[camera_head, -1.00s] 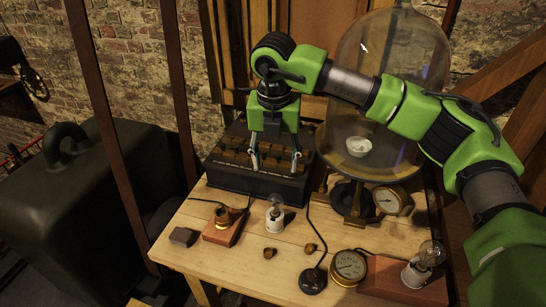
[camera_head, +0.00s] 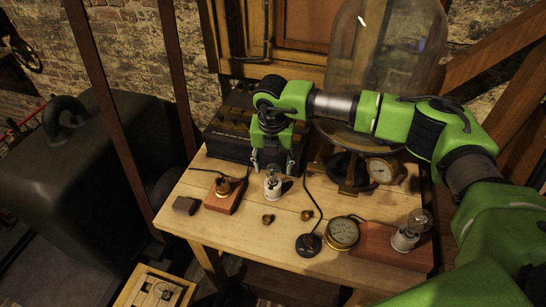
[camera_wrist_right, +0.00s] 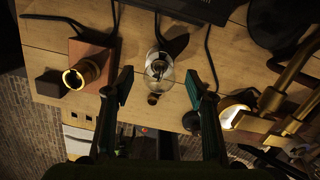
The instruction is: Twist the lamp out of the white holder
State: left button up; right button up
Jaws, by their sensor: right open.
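A clear glass lamp (camera_head: 272,173) stands upright in a small white holder (camera_head: 273,189) near the middle of the wooden table. My right gripper (camera_head: 272,163) points down at the lamp, its fingers open and empty. In the right wrist view the lamp's glass bulb (camera_wrist_right: 158,68) shows between the two spread fingertips (camera_wrist_right: 160,84), with a gap on each side. The holder is mostly hidden under the bulb there. My left gripper is out of view.
A brass socket (camera_head: 222,187) on a wooden block (camera_head: 228,201) and a dark block (camera_head: 186,206) lie to the left. Small brass pieces (camera_head: 268,219), a black switch (camera_head: 308,244) and a gauge (camera_head: 342,233) lie in front. A glass bell jar (camera_head: 385,50) stands behind my arm.

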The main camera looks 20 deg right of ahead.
jog(key=c, duration=1.3)
jog(key=shift+r, duration=0.2)
jog(key=shift+r+p, duration=0.55)
jog(key=shift+r, duration=0.45)
jog(key=shift+r, duration=0.1)
jog(key=shift+r+p, duration=1.15)
jog(key=shift+r, duration=1.25)
